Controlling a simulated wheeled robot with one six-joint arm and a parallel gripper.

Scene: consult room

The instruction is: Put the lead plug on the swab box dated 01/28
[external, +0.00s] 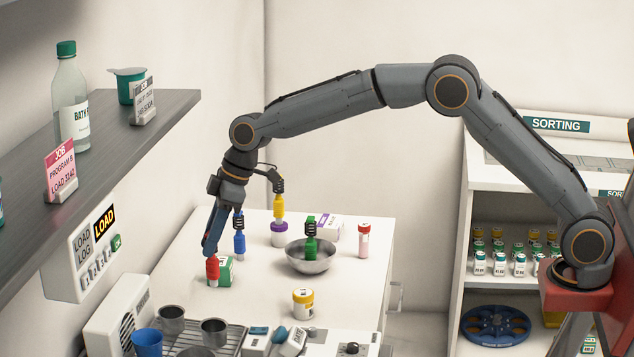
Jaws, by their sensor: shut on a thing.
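My gripper (212,250) points down at the left of the white table and is shut on a red lead plug (212,269). The plug hangs upright just left of a small green and white box (226,271), overlapping its edge in this view. I cannot tell whether it touches the box or table. A blue plug (239,245) is just behind. A yellow plug (279,207) is above a purple and white jar (279,236), and a green plug (311,248) is at the metal bowl (309,263). A white box with a purple label (332,226) lies behind the bowl. No date is legible.
A pink-red capped vial (364,241) and a yellow-lidded jar (303,304) stand on the table. A rack with metal cups (214,333) and a blue cup (147,342) is in front. A grey shelf (173,106) overhangs at left. The table's right side is fairly clear.

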